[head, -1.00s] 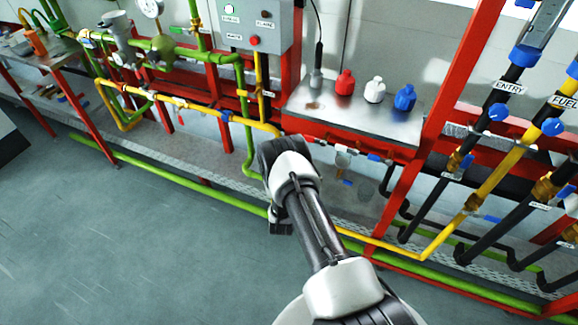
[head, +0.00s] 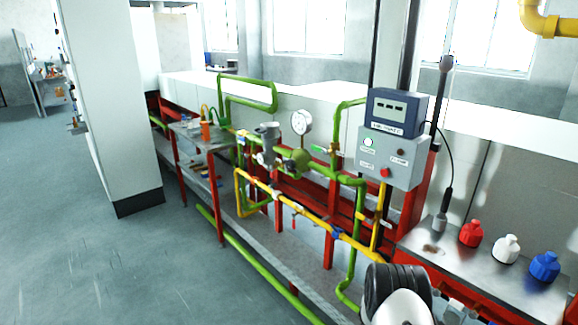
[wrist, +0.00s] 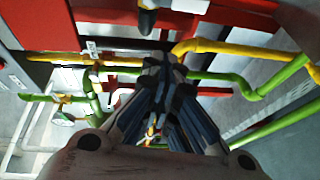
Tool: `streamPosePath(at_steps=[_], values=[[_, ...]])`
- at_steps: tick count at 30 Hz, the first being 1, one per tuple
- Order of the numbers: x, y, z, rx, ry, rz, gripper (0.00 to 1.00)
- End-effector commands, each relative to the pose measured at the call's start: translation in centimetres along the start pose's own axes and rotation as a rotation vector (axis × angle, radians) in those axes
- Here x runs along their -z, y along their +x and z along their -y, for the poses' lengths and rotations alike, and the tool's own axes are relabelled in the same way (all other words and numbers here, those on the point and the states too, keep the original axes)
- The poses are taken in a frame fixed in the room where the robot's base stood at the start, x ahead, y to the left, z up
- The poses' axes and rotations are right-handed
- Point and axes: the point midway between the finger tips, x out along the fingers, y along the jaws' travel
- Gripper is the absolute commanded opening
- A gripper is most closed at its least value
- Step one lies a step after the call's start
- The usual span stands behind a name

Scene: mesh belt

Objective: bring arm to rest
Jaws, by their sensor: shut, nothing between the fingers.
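My arm shows in the head view only as a white and dark link at the bottom edge, right of centre; the gripper itself is out of that view. In the wrist view my gripper (wrist: 162,72) points toward the pipe rig, its dark fingers together with nothing between them. Beyond the fingers run a yellow pipe (wrist: 235,47) and a green pipe (wrist: 240,85). I cannot tell from this view how far the fingertips are from the pipes.
The pipe rig has a grey control box (head: 392,160) and a pressure gauge (head: 301,122). Red (head: 471,233), white (head: 506,248) and blue (head: 544,266) bottles stand on a metal shelf (head: 440,256). A white pillar (head: 110,90) stands left. The floor (head: 110,260) at left is clear.

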Motion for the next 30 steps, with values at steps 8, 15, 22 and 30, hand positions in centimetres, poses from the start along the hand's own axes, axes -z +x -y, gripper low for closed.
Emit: streamPosePath(at_steps=[8, 15, 22, 30], values=[[7.6, -1.0, -12.1, 0.247, 0.34, -0.088, 0.0], [11.2, -8.1, -20.4, 0.486, 0.568, -0.095, 0.0], [11.6, -18.6, -26.2, 0.706, 0.732, -0.03, 0.0], [7.9, -33.1, -29.1, 0.917, 0.867, 0.146, 0.0]])
